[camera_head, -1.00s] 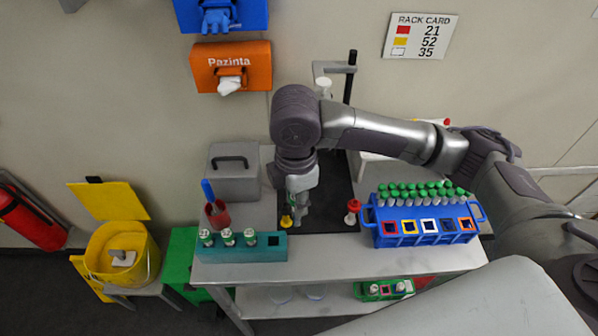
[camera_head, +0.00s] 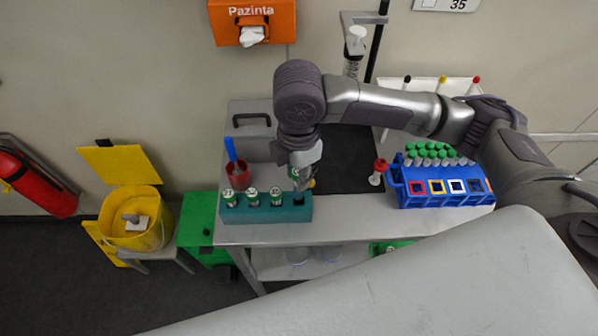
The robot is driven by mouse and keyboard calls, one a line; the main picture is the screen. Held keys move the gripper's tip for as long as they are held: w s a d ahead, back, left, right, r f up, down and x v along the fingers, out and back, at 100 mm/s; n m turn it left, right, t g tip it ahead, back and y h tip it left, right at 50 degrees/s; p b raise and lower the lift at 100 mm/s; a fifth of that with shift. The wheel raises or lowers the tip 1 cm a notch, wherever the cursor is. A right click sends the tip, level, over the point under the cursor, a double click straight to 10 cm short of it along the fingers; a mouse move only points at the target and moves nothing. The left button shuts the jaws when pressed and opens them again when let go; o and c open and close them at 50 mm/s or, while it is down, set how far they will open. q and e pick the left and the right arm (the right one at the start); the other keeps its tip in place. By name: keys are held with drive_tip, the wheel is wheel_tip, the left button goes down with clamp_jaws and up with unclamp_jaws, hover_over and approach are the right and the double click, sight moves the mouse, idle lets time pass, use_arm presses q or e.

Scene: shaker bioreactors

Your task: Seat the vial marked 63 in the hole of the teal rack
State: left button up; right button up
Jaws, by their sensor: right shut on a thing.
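The teal rack (camera_head: 262,215) stands at the front left of the bench. Three vials with green-and-white tops (camera_head: 252,196) sit in it, and the dark square hole (camera_head: 299,198) at its right end looks empty. My right gripper (camera_head: 300,184) points down just above and behind that hole. It is shut on a vial (camera_head: 294,172), of which only a bit of green and white shows beside the fingers. The mark on this vial cannot be read, and its lower end is hidden. My left gripper is not in view.
A red cup (camera_head: 237,174) with a blue stick stands behind the rack. A yellow-capped item is mostly hidden behind my gripper. A red-capped vial (camera_head: 377,172) stands right of the dark mat (camera_head: 350,150). A blue rack (camera_head: 445,200) with green-capped tubes is at the right.

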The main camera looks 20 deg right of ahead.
drive_tip(key=shift+d+f+b, duration=0.1)
drive_tip(key=shift+f+b, duration=0.55)
drive_tip(key=shift+f, duration=0.15)
drive_tip(key=shift+r, duration=0.2)
drive_tip(key=shift+p, duration=0.4)
drive_tip(key=shift+p, duration=0.9)
drive_tip(key=shift+f, duration=2.85)
idle(2.8)
